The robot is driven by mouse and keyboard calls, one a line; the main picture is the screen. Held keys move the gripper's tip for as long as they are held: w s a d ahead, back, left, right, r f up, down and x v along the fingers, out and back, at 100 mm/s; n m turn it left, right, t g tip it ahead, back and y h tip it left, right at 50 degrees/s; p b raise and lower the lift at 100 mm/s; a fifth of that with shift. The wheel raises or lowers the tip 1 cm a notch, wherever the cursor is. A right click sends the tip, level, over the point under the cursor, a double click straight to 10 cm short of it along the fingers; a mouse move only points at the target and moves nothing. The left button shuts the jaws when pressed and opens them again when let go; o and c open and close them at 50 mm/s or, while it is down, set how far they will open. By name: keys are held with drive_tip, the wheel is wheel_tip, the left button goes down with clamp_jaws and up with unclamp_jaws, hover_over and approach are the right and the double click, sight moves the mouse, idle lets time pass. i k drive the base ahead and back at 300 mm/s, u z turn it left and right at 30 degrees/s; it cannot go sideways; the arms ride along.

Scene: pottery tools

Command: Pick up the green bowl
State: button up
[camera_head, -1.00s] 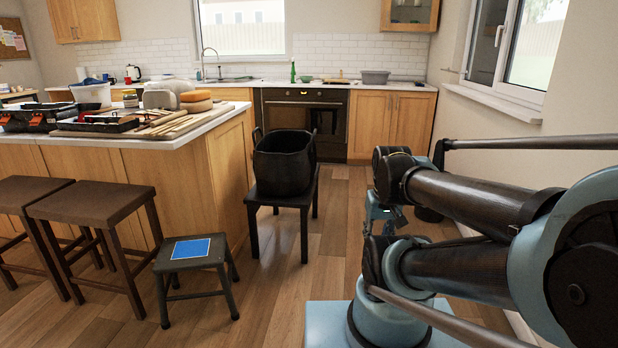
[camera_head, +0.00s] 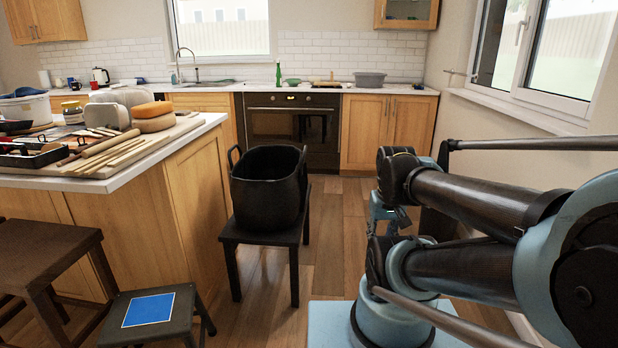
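A small green bowl (camera_head: 292,81) sits on the far back counter, above the oven and just right of a green bottle (camera_head: 278,75). It is small and distant in this view. My arm fills the right side of the picture. My gripper (camera_head: 388,218) is partly hidden behind my own arm links, in front of the lower cabinets and well short of the back counter. I cannot make out its fingers or tell whether it is open or shut.
A black tub (camera_head: 268,205) stands on a dark stool (camera_head: 290,236) in the middle. A blue-topped step stool (camera_head: 150,309) is at lower left. The island (camera_head: 170,165) with pottery tools fills the left. Wood floor (camera_head: 338,225) is clear between tub and arm.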

sight(292, 82)
drive_tip(key=z, duration=0.1)
drive_tip(key=i, duration=5.85)
drive_tip(key=u, duration=0.1)
